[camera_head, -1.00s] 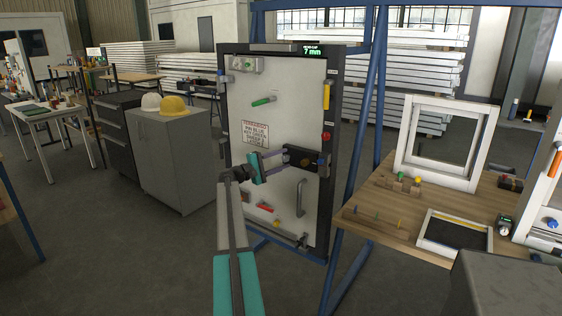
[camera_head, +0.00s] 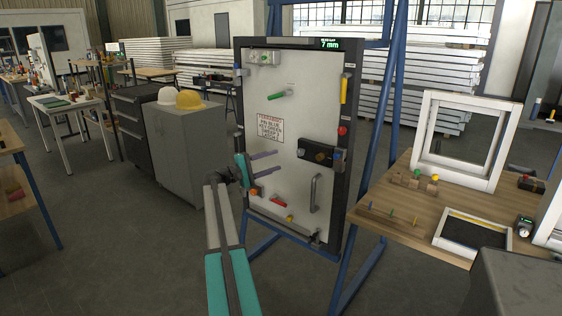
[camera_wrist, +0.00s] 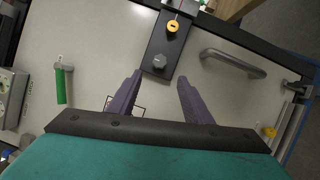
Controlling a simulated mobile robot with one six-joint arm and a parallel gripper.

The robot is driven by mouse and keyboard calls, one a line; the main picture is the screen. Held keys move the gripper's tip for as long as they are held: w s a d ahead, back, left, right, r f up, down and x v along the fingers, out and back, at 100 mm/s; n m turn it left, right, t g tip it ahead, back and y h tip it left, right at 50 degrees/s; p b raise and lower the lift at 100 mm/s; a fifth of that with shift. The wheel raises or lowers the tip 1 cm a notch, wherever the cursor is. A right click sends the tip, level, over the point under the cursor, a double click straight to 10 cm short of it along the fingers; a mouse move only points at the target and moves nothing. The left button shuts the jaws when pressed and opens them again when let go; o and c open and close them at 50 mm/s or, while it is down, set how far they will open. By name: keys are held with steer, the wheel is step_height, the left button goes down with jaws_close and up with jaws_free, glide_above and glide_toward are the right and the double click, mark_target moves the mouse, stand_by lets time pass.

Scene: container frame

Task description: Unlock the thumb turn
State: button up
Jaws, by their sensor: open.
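A white door panel (camera_head: 285,190) stands upright in a dark frame. A black lock box (camera_head: 315,152) is mounted at its right edge, with a small knob and a blue part (camera_head: 337,157). In the wrist view, the lock plate (camera_wrist: 166,45) carries a grey knob (camera_wrist: 160,62) and a yellow oval piece (camera_wrist: 173,26). I cannot tell for sure which of these is the thumb turn. My gripper (camera_head: 277,161) is open and empty, left of the lock box and apart from it. In the wrist view, the grey knob lies just beyond and between the fingertips (camera_wrist: 159,77).
A grey bar handle (camera_head: 315,193) is below the lock box. A green lever (camera_head: 276,96) is on the upper panel. Blue frame posts (camera_head: 384,130) and a wooden workbench (camera_head: 400,215) stand to the right. A grey cabinet (camera_head: 178,150) stands left.

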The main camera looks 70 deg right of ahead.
steer(key=shift+v, duration=1.05)
